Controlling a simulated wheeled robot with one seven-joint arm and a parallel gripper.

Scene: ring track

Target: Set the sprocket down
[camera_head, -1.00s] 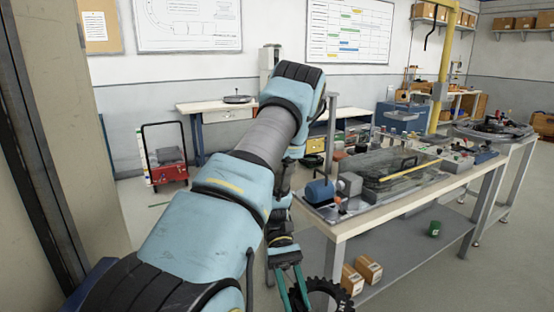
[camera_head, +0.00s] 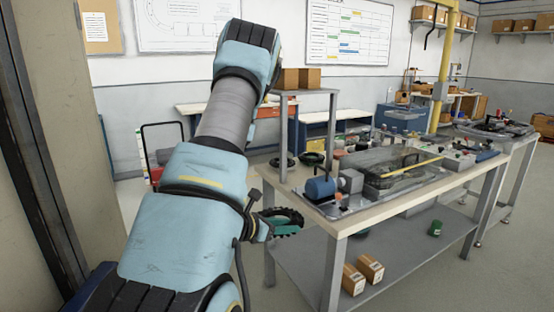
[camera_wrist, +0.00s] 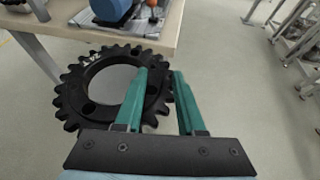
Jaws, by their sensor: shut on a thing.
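The sprocket is a black toothed ring with a large centre hole. In the wrist view the sprocket (camera_wrist: 72,98) fills the left and middle, in front of the table. My gripper (camera_wrist: 160,72) has teal fingers shut on the sprocket's rim at its right side. In the head view the sprocket (camera_head: 289,211) is held in the air just off the near left corner of the workbench (camera_head: 350,222). My gripper (camera_head: 268,229) shows there partly, behind my arm. The sprocket is apart from the bench top.
On the bench are a blue motor (camera_head: 320,188), a covered machine (camera_head: 395,168) and dark round parts (camera_head: 312,159) beneath a raised shelf (camera_head: 305,92). Boxes (camera_head: 369,266) and a green item (camera_head: 435,228) sit on the lower shelf. The bench's near left corner strip looks bare.

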